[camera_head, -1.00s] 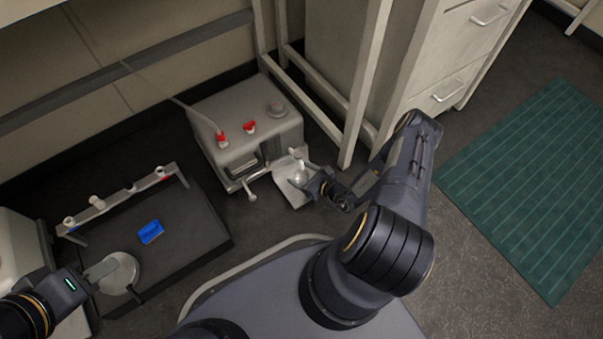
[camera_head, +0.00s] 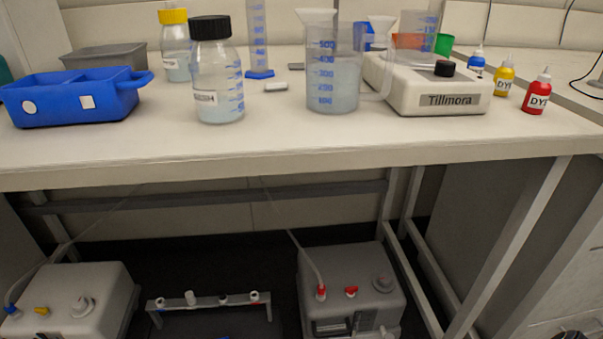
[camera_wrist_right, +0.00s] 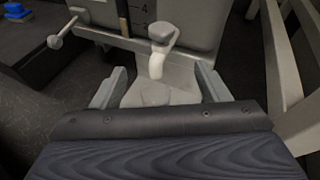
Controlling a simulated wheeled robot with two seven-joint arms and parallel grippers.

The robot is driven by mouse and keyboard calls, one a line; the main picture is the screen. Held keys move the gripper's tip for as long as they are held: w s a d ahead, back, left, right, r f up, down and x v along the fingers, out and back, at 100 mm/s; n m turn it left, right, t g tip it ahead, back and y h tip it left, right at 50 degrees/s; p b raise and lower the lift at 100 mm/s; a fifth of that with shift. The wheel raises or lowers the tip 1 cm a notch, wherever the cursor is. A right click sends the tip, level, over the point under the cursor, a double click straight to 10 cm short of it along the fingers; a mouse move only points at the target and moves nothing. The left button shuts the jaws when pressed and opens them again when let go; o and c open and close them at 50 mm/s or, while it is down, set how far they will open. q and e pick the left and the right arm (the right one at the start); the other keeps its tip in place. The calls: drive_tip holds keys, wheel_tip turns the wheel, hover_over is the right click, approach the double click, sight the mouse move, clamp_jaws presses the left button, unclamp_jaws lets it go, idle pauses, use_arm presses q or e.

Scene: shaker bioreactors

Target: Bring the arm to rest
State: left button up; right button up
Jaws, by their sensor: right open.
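My right gripper (camera_wrist_right: 161,72) shows in the right wrist view with its two grey fingers spread apart. A pale spout (camera_wrist_right: 157,62) of the right grey bioreactor box lies in view between and beyond the fingertips. I cannot tell if the fingers touch anything. A flat pale tray (camera_wrist_right: 150,92) lies below the spout, partly hidden by my gripper body. The right bioreactor box (camera_head: 345,278) stands on the floor under the bench in the head view. A small dark bit at the lower right edge there may be my right arm. My left gripper is in neither view.
The white bench (camera_head: 300,150) fills the head view, carrying a blue tray (camera_head: 75,98), bottles, a large beaker (camera_head: 333,85), a Tillmora device (camera_head: 435,95) and dye bottles. Below are a left bioreactor (camera_head: 75,300) and a rack (camera_head: 208,301). A bench leg (camera_head: 510,250) stands at right.

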drive_tip(key=w+a+r+n+g+y, duration=0.2)
drive_tip(key=r+n+y, duration=0.15)
drive_tip(key=r, duration=0.55)
drive_tip(key=w+a+r+n+g+y, duration=0.1)
drive_tip(key=w+r+n+g+y, duration=0.1)
drive_tip(key=r+n, duration=0.5)
drive_tip(key=s+a+r+n+g, duration=0.2)
drive_tip(key=a+r+n, duration=0.1)
drive_tip(key=r, duration=0.4)
drive_tip(key=s+a+r+n+g, duration=0.2)
drive_tip(key=r+n, duration=0.1)
drive_tip(key=r, duration=0.5)
drive_tip(key=s+a+r+n+h, duration=0.1)
drive_tip(key=s+r+n+h, duration=0.4)
drive_tip(key=s, duration=0.4)
drive_tip(key=s+a+r+n+h, duration=0.1)
drive_tip(key=s+r+n+h, duration=0.2)
drive_tip(key=s+r+n, duration=0.5)
wheel_tip(320, 180, up, 37)
drive_tip(key=m+p, duration=0.1)
drive_tip(key=p, duration=3.8)
drive_tip(key=shift+s+f+m+t, duration=0.15)
drive_tip(key=shift+s+m+t, duration=0.2)
drive_tip(key=shift+s, duration=0.1)
